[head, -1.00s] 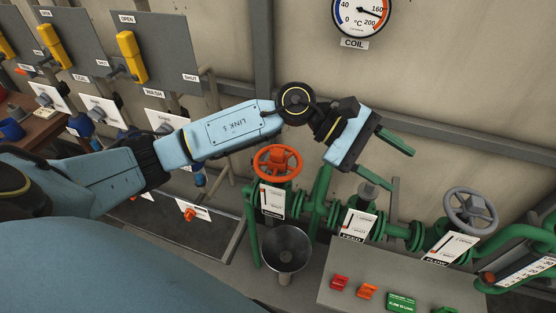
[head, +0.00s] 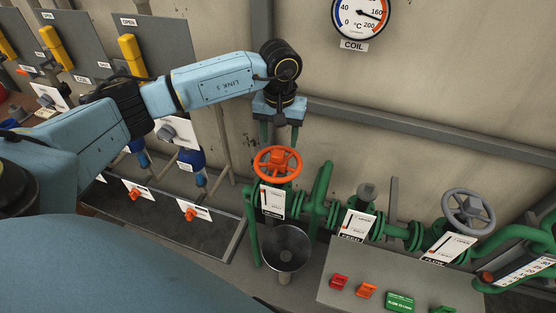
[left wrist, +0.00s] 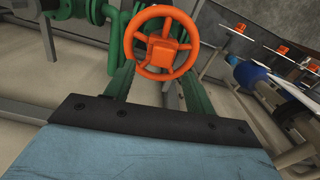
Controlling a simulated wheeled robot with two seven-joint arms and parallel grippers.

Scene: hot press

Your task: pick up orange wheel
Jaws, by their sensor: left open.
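The orange wheel (head: 277,162) is a spoked handwheel on top of a green pipe valve, near the middle of the head view. In the left wrist view the orange wheel (left wrist: 162,42) shows at top centre, beyond and between the fingers. My left gripper (head: 279,142) points down just above the wheel, its two green fingers apart and empty. In the left wrist view the left gripper (left wrist: 157,82) has one finger on each side of the picture. I cannot tell whether a fingertip touches the rim. My right gripper is not in view.
A grey metal funnel (head: 286,247) stands below the wheel. A grey handwheel (head: 468,211) sits on green pipes to the right. A panel with coloured buttons (head: 366,290) is at the lower right. A grey rail (head: 400,125) runs along the wall behind.

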